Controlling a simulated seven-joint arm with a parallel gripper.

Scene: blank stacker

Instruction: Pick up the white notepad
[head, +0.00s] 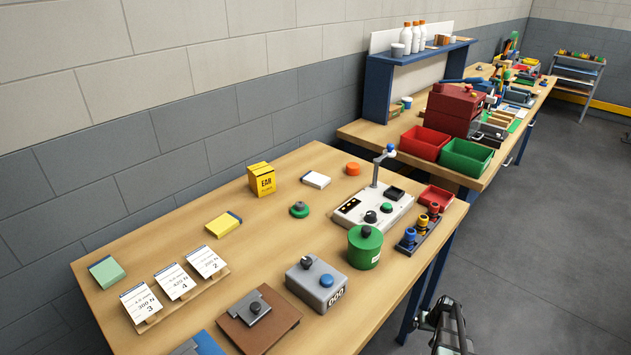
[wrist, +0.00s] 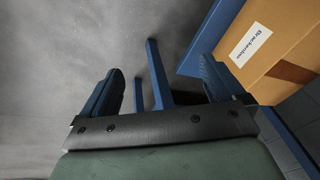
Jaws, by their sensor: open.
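The white notepad (head: 315,180) lies flat toward the back of the near workbench, right of the yellow EAR box, with a dark strip along one edge. My gripper (head: 447,322) is at the bottom of the head view, beside the bench's right edge and over the floor, well away from the notepad. In the wrist view my gripper (wrist: 165,78) has its two fingers wide apart with nothing held between them. The notepad does not show in the wrist view.
A yellow notepad (head: 223,224) and a green notepad (head: 107,271) lie farther left. A green canister (head: 364,247), a white device with a post (head: 372,208) and a grey button box (head: 316,281) stand nearer the gripper. The wrist view shows a cardboard box (wrist: 275,45) and blue bars.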

